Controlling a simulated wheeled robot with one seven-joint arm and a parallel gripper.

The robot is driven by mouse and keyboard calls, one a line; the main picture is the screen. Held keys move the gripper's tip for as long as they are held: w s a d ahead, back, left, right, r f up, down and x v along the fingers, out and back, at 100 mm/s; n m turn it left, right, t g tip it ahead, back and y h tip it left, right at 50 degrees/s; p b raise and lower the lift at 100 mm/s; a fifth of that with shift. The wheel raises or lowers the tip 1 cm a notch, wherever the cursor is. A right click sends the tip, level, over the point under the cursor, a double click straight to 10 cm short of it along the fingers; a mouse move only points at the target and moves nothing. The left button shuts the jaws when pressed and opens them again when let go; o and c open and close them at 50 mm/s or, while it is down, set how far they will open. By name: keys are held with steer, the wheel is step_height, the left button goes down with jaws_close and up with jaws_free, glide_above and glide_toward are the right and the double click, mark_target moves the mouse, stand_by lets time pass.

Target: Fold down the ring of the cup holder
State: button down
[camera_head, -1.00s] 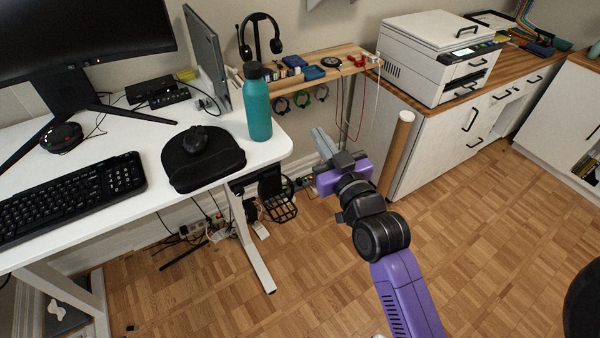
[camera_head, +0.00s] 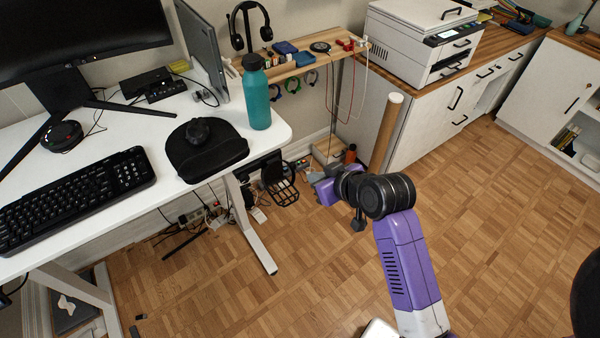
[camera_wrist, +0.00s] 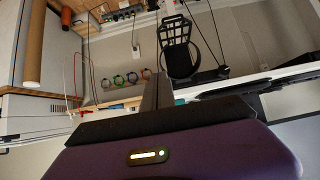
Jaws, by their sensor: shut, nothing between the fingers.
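The black cup holder (camera_head: 280,182) hangs beneath the right end of the white desk, with an open basket-like frame. In the wrist view the cup holder (camera_wrist: 176,32) shows upper centre, its slatted frame beside a round dark part (camera_wrist: 181,62). I cannot tell clearly how far the ring is tilted. My gripper (camera_head: 312,176) is to the right of the cup holder, apart from it, its fingers partly hidden behind its purple body. In the wrist view my gripper (camera_wrist: 156,88) has its fingers together and empty, with the cup holder beyond them.
The white desk (camera_head: 75,231) carries a teal bottle (camera_head: 257,95) near its right corner. A desk leg (camera_head: 250,230) stands left of the cup holder. A cardboard tube (camera_head: 386,132) leans at the cabinet (camera_head: 425,115). Cables lie beneath the desk. Open parquet lies in front.

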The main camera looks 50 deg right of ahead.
mark_target(294, 174)
steer(key=p+x, duration=0.1)
steer(key=x, duration=0.8)
steer(key=shift+f, duration=0.15)
steer(key=shift+w+f, duration=0.1)
steer(key=shift+w, duration=0.05)
steer(key=f+t+b, duration=0.1)
steer(key=t+b, duration=0.1)
steer(key=b, duration=0.5)
steer(key=w+f+t+h+b, duration=0.1)
steer(key=t+b, duration=0.1)
steer(key=b, duration=0.6)
steer(key=w+f+t+h+b, duration=0.1)
steer(key=t+b, duration=0.1)
steer(key=b, duration=0.5)
steer(key=shift+w+d+f+t+b, duration=0.25)
steer(key=shift+d+f+t+b, duration=0.1)
steer(key=shift+d+t+b, duration=0.05)
steer(key=shift+w+r+t+b, duration=0.15)
steer(key=shift+t+b, duration=0.15)
steer(key=shift+b, duration=0.65)
